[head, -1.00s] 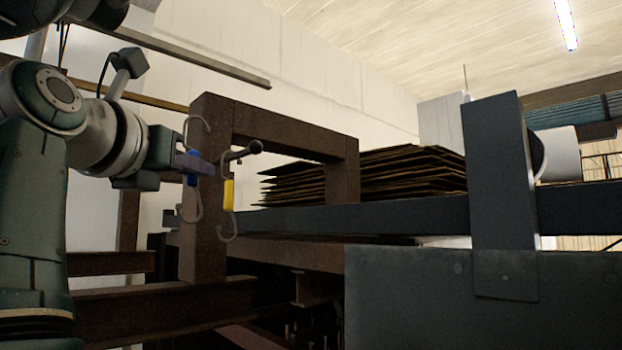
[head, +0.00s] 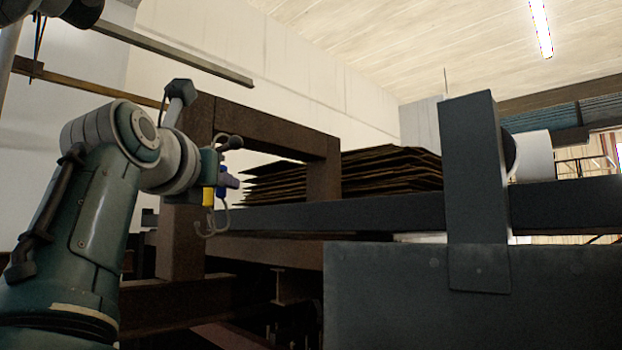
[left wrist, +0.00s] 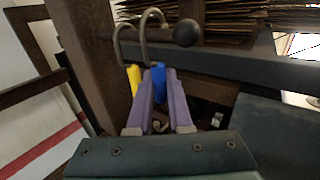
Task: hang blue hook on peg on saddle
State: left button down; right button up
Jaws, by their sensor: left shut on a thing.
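My left gripper (head: 229,181) is shut on the blue hook (head: 222,171). In the left wrist view its purple fingers pinch the blue sleeve (left wrist: 158,84), and the grey wire curls up above it beside the peg. The dark peg (head: 236,142) has a ball end and sticks out from the rusty brown frame; its ball also shows in the left wrist view (left wrist: 187,33). I cannot tell whether the blue hook's wire bears on the peg. The yellow hook (head: 208,196) hangs close to the left of the blue one. My right gripper is out of view.
The rusty frame (head: 324,180) stands behind the gripper. A dark rail (head: 390,212) runs to the right past a stack of brown sheets (head: 350,172) to a grey upright (head: 474,160).

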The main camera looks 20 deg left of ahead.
pick_arm(q)
jog(key=shift+f, duration=0.5)
dwell(0.4)
jog(key=c, duration=0.8)
grip_release()
jog(key=shift+o, duration=0.2)
